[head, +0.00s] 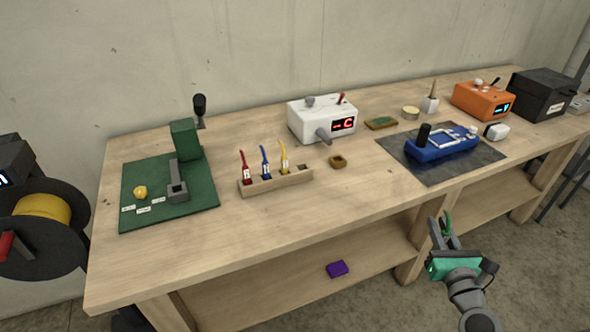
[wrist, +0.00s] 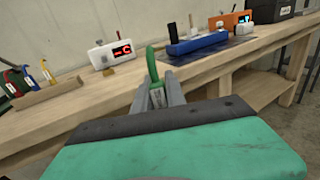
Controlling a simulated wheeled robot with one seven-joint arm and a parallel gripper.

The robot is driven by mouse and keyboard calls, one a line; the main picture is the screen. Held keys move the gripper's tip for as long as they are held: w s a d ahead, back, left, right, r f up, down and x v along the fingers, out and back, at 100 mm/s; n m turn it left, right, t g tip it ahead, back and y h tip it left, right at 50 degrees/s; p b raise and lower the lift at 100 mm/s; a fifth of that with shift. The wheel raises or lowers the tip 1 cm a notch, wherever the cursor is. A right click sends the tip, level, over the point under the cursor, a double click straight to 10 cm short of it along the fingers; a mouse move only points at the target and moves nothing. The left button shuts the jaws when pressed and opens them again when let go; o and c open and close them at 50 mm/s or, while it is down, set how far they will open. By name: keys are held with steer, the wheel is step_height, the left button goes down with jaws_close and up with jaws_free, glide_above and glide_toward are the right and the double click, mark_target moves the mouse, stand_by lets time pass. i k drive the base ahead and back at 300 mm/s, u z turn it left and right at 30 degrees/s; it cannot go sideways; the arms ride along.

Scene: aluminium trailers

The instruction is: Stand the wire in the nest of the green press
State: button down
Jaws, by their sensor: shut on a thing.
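My gripper (head: 441,232) is in front of the bench's front edge, at the lower right of the head view. It is shut on a green wire (head: 447,222), which points up from between the fingers. The wire (wrist: 151,62) also shows in the wrist view, with a pale tag low between the gripper fingers (wrist: 158,95). The green press (head: 185,140) stands on a green base plate (head: 200,200) at the bench's left end, far from my gripper. A grey upright part (head: 177,188) sits in front of its block. The inside of the nest cannot be made out.
A wooden rack (head: 275,182) holds red, blue and yellow wires beside the press. A white device (head: 310,122) stands behind it. A blue tool (head: 440,146) lies on a dark mat (head: 405,165). A purple block (head: 337,269) lies on the lower shelf. The bench's front middle is clear.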

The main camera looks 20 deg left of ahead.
mark_target(179, 197)
steer(key=z, duration=0.2)
steer(key=k, duration=1.2)
steer(key=u, duration=1.9)
steer(key=i, duration=0.45)
steer(key=u, duration=0.05)
